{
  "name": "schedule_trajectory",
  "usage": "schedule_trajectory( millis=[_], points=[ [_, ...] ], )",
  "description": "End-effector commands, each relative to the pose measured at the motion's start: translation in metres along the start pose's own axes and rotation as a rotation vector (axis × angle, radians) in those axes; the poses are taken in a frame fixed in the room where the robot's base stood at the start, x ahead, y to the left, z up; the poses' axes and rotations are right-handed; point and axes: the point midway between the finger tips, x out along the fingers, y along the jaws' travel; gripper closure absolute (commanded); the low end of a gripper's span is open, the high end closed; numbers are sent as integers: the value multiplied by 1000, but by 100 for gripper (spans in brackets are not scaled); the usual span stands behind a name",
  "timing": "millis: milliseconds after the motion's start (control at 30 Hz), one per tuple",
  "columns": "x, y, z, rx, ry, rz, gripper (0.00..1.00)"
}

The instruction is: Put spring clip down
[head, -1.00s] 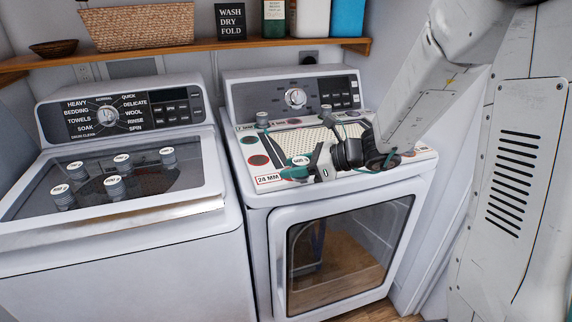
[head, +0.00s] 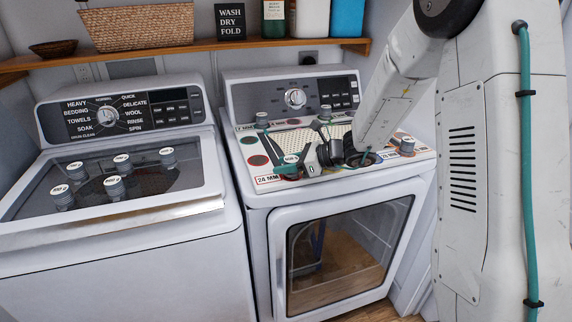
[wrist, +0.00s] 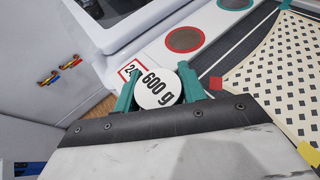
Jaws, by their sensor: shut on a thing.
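My gripper (head: 291,163) is low over the front left of the dryer top, with its teal fingers shut on a round weight (head: 290,158) with a white face. In the wrist view the weight (wrist: 158,88) reads "600 g" and sits between the two teal fingertips (wrist: 155,82). It covers part of the "24 MM" label (wrist: 130,70). I cannot tell whether its underside touches the surface. I cannot clearly make out a spring clip. Two small coloured pieces (wrist: 60,70), too small to identify, show at the left of the wrist view.
The dryer top bears a marked board with red and green circles and a dotted panel (wrist: 275,70). A wooden shelf (head: 240,48) runs behind.

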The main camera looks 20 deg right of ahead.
Motion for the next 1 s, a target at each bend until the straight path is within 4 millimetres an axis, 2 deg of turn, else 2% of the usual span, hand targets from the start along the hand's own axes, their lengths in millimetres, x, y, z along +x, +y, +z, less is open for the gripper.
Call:
schedule_trajectory(
  millis=[133,167,233,567,633,767,1000],
  points=[
    [1,0,-3,1,0,0,85],
    [1,0,-4,1,0,0,57],
    [1,0,-3,0,0,0,38],
    [0,0,-1,-1,0,0,38],
    [-5,0,0,-1,0,-1,38],
    [-27,0,0,0,0,-4,38],
    [-80,-1,0,0,0,-5,38]
  ],
)
